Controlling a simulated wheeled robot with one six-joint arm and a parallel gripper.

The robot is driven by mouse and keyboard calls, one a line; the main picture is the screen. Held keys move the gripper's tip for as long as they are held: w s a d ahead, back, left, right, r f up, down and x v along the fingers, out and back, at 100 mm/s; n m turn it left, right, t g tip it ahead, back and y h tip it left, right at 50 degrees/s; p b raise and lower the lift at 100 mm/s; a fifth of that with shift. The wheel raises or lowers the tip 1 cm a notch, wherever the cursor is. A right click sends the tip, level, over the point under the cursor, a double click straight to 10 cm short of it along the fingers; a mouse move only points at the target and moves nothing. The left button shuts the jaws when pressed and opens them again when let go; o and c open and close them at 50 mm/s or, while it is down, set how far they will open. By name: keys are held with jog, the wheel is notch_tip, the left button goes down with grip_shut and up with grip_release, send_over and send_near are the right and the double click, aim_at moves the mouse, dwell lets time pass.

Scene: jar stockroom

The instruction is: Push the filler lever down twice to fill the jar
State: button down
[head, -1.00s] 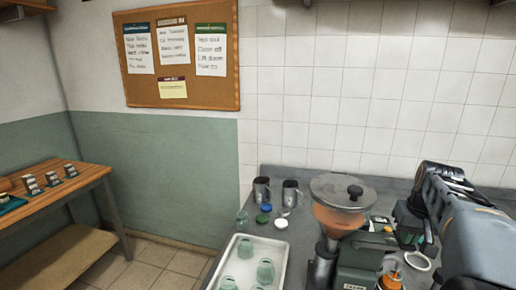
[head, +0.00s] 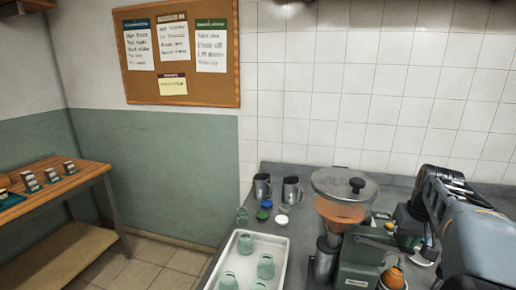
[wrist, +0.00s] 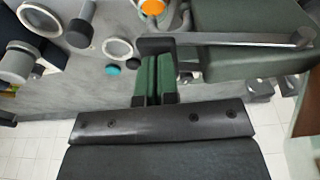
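A white tray (head: 240,246) with several green glasses is left of the filler. Two metal mugs (head: 291,190) and small lids (head: 266,204) stand behind it. More gear crowds the counter at right. A wooden table (head: 90,180) stands at far left.

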jog(key=shift+r, duration=0.1)
jog(key=shift+r+p, duration=3)
jog(key=shift+r, duration=0.3)
jog(key=shift+r, duration=0.1)
notch_tip(320, 180, up, 5)
jog(key=p, duration=0.4)
